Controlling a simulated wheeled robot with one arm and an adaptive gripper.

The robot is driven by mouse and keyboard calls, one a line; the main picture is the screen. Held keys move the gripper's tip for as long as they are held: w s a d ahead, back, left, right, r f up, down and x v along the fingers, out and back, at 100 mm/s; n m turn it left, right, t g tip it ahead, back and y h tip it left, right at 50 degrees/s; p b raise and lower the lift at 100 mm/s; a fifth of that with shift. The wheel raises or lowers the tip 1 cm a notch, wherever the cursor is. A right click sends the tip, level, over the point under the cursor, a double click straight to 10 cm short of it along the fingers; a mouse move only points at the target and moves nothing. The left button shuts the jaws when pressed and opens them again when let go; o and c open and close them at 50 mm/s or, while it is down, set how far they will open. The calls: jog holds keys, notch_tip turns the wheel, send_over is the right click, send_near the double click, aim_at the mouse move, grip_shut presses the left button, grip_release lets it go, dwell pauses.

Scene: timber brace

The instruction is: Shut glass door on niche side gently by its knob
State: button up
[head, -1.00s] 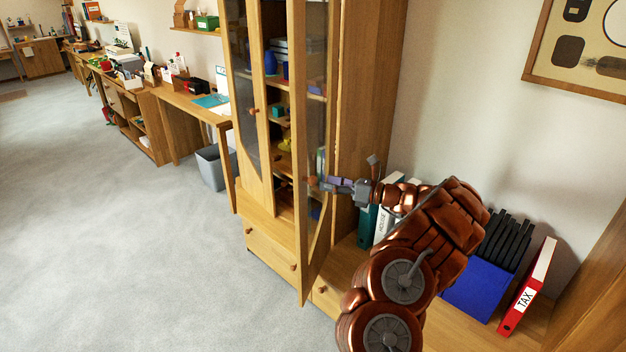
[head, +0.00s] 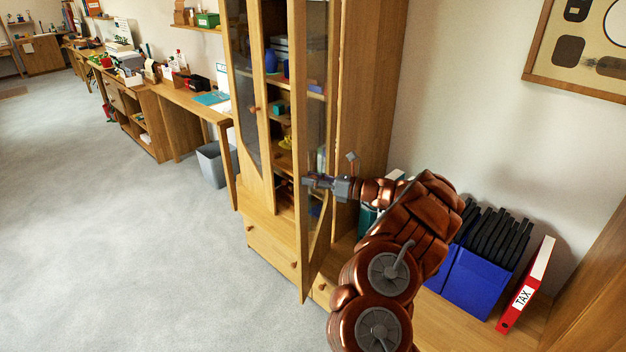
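The glass door (head: 315,120) on the niche side of the tall wooden cabinet stands open and is seen nearly edge-on in the head view. Its wooden free edge (head: 303,245) faces the room. My gripper (head: 309,181) is at the door's outer face, by the free edge at mid-height. The fingers overlap the place of the small brown knob, which is now hidden behind them. I cannot tell whether the fingers are closed on the knob or only touching it. The other glass door (head: 243,85), on the left, looks shut, with its own knob (head: 254,110).
Cabinet shelves with small items (head: 284,110) show between the doors. Drawers (head: 270,252) lie below. A blue file box (head: 470,283) and a red TAX binder (head: 526,286) stand in the niche right of my arm. Carpet (head: 150,260) at left is clear.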

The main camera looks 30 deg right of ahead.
grip_shut()
jog(key=shift+w, duration=0.1)
dwell(0.3)
